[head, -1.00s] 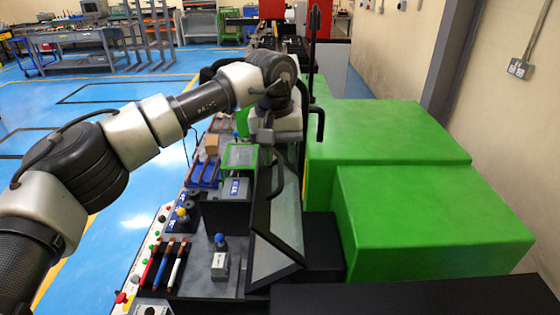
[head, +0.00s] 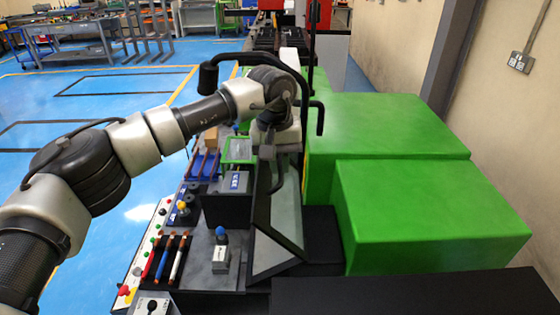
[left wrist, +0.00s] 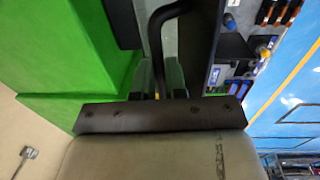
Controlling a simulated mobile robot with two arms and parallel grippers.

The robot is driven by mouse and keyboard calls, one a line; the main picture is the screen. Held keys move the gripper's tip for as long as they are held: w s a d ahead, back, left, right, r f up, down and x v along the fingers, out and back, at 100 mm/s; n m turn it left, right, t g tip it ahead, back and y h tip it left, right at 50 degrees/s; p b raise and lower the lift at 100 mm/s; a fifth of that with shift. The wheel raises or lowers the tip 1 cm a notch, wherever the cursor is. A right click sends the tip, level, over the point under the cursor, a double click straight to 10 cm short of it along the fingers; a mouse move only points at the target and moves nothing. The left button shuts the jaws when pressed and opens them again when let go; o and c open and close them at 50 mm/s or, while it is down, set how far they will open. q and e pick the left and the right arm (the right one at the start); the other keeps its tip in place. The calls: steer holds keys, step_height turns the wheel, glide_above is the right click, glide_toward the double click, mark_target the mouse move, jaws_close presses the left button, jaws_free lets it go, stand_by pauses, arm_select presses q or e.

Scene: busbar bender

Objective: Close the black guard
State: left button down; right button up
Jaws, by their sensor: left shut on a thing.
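The black guard (head: 262,212), a dark frame with a grey see-through pane, stands tilted along the right side of the machine's work deck in the head view. My left gripper (head: 275,158) is at the guard's upper part, and my wrist hides some of it. In the left wrist view, a curved black handle bar (left wrist: 158,25) runs down between the two fingers of my left gripper (left wrist: 161,80), which are shut on it. My right gripper is not in view.
Green machine covers (head: 430,210) fill the right side. Tools with red, blue and orange handles (head: 164,258) and a blue-knobbed block (head: 221,250) stand on the deck.

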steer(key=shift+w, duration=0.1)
arm_select(q)
steer(key=shift+a+r+h+b, duration=0.1)
steer(key=shift+a+h+b, duration=0.2)
steer(key=shift+a+b, duration=0.25)
steer(key=a+h+b, duration=0.6)
steer(key=a+b, duration=0.4)
steer(key=a, duration=0.4)
steer(key=shift+a+h, duration=0.3)
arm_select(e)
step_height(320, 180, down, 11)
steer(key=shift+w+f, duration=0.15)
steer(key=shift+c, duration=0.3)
